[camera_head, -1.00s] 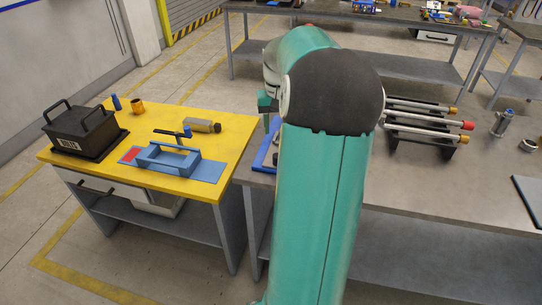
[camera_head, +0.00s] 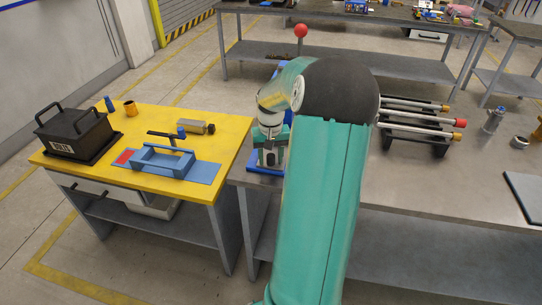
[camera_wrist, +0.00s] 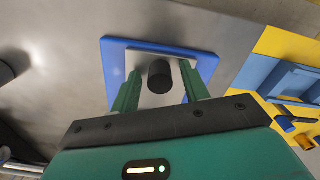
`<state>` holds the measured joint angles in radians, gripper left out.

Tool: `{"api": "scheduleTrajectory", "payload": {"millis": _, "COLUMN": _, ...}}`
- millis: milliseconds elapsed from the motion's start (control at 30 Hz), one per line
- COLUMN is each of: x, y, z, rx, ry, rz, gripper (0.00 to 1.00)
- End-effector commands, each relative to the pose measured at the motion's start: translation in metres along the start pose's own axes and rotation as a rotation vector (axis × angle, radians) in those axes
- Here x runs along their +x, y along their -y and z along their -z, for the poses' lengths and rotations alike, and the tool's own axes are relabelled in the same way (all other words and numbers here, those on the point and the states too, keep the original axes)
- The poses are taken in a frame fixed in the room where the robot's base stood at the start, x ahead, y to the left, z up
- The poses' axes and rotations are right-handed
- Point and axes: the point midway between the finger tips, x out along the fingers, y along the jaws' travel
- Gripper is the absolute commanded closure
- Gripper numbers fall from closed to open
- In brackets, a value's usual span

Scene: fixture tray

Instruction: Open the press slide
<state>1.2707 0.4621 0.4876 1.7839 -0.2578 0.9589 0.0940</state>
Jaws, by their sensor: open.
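The press shows in the wrist view as a blue base plate (camera_wrist: 112,62) with a lighter grey block (camera_wrist: 138,60) on it. A dark round knob (camera_wrist: 159,76) stands out from the block. My gripper (camera_wrist: 158,86) is open, with one green finger on each side of the knob; I cannot tell whether either touches it. In the head view my gripper (camera_head: 270,150) points down over the blue base (camera_head: 262,170) at the left end of the grey bench. My arm hides much of the press.
A yellow table (camera_head: 215,150) at left holds a black box (camera_head: 75,130), a blue fixture (camera_head: 165,160) and small parts. Several rods on a rack (camera_head: 415,135) lie right of my arm. The grey bench (camera_head: 440,190) is largely clear there.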

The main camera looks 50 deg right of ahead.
Motion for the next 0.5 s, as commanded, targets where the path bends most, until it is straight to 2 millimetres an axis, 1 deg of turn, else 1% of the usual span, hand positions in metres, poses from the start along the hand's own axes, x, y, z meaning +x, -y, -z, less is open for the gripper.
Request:
{"api": "scheduleTrajectory", "payload": {"millis": 33, "x": -0.0002, "y": -0.0003, "z": 0.0000, "rx": 0.000, "ry": 0.000, "rz": 0.000, "gripper": 0.59}}
{"api": "scheduleTrajectory", "payload": {"millis": 233, "x": -0.0004, "y": -0.0004, "z": 0.0001, "rx": 0.000, "ry": 0.000, "rz": 0.000, "gripper": 0.98}}
{"api": "scheduleTrajectory", "payload": {"millis": 267, "x": -0.0004, "y": -0.0004, "z": 0.0001, "rx": 0.000, "ry": 0.000, "rz": 0.000, "gripper": 1.00}}
{"api": "scheduleTrajectory", "payload": {"millis": 400, "x": -0.0005, "y": -0.0003, "z": -0.0002, "rx": 0.000, "ry": 0.000, "rz": 0.000, "gripper": 1.00}}
{"api": "scheduleTrajectory", "payload": {"millis": 500, "x": -0.0012, "y": 0.0016, "z": -0.0045, "rx": -0.001, "ry": -0.001, "rz": -0.002, "gripper": 1.00}}
